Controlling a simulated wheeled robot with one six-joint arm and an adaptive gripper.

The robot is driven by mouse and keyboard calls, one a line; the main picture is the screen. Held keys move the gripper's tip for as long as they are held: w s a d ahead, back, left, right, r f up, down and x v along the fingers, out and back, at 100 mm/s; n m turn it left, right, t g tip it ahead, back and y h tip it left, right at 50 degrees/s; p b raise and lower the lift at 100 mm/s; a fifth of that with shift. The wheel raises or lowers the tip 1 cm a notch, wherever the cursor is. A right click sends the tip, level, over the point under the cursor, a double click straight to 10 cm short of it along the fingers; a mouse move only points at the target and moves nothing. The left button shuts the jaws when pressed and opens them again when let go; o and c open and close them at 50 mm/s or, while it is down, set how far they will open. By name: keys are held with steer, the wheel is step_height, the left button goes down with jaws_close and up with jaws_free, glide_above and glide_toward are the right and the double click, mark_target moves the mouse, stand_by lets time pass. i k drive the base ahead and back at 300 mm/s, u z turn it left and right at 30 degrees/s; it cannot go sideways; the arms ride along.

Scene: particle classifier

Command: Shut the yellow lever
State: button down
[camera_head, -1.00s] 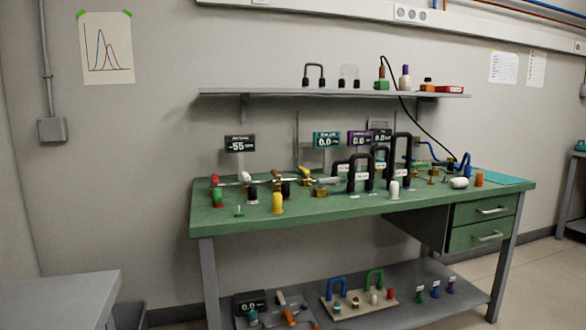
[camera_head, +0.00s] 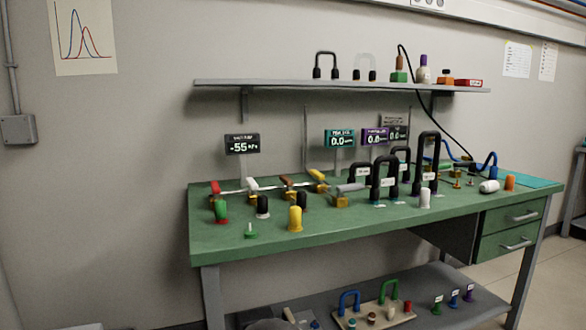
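The yellow lever (camera_head: 318,176) is the rightmost of a row of coloured valve levers on the green workbench (camera_head: 225,238). Its yellow handle slants, with one end raised to the left, above a brass-coloured fitting. To its left along the same pipe are a brown lever (camera_head: 287,182), a white lever (camera_head: 252,184) and a red lever (camera_head: 215,187). A separate yellow upright piece (camera_head: 295,218) stands nearer the bench's front edge. My gripper is not in view.
Black and green upright pieces (camera_head: 262,206) stand before the levers. Tall black arches (camera_head: 384,178) and small displays (camera_head: 242,144) crowd the bench right and behind. A shelf (camera_head: 290,84) hangs above. The bench's front left strip is mostly clear.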

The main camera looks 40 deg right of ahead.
mark_target(320, 177)
steer(key=z, duration=0.35)
steer(key=i, duration=0.7)
steer(key=z, duration=1.1)
steer(key=i, duration=0.3)
steer(key=z, duration=0.2)
